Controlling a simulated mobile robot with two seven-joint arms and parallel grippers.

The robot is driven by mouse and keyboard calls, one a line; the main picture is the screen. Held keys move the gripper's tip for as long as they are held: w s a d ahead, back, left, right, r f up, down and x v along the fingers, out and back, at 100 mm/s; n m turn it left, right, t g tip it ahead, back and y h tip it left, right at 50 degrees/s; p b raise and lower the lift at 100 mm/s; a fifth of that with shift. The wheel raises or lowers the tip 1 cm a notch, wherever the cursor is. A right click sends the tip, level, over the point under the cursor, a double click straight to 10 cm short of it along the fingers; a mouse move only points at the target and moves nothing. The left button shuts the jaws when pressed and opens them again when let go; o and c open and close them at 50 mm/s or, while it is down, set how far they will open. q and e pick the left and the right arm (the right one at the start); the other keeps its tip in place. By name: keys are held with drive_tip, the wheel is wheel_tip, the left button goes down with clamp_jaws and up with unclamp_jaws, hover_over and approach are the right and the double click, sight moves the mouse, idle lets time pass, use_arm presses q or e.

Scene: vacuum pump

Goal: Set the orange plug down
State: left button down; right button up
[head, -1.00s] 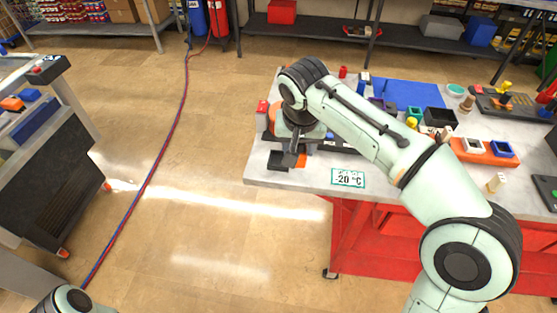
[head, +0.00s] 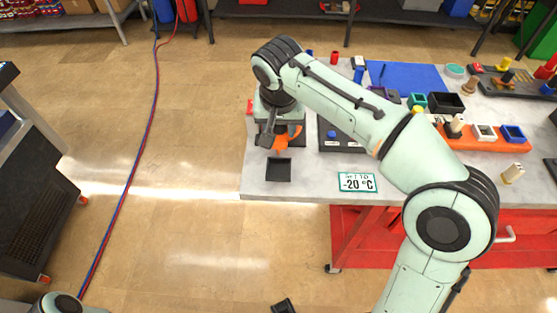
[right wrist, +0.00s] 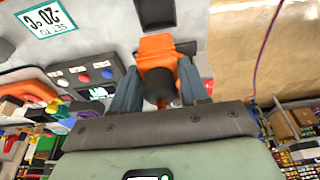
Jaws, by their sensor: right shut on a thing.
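The orange plug (head: 290,137) is at the left end of the grey worktable, partly hidden by my right gripper (head: 278,141). In the right wrist view the orange plug (right wrist: 158,50), with a dark round part, sits between the two fingers of my right gripper (right wrist: 157,88), which is shut on it. A small black square tray (head: 278,169) lies on the table just in front of the gripper. I cannot tell whether the plug touches the table. A dark piece at the bottom edge may be my left gripper (head: 284,306); its jaws cannot be made out.
A sign reading -20 °C (head: 357,182) lies near the table's front edge. A dark panel with knobs (head: 340,140), a blue mat (head: 405,76) and an orange rack (head: 488,137) with small boxes stand to the right. Bare tabletop (head: 310,180) shows between tray and sign.

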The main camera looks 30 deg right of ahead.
sight(278, 141)
drive_tip(key=x, duration=0.3)
drive_tip(key=s+b+x, duration=0.1)
drive_tip(key=x, duration=0.1)
drive_tip(key=shift+a+f, duration=0.35)
drive_tip(key=shift+f, duration=0.2)
drive_tip(key=shift+f+b, duration=0.45)
drive_tip(key=shift+f, duration=2.1)
drive_tip(key=shift+f, duration=0.15)
drive_tip(key=o, duration=1.1)
drive_tip(key=shift+r, duration=0.3)
drive_tip(key=p+v, duration=0.2)
drive_tip(key=v, duration=0.9)
drive_tip(key=shift+a+r, duration=0.1)
drive_tip(key=shift+r, duration=0.25)
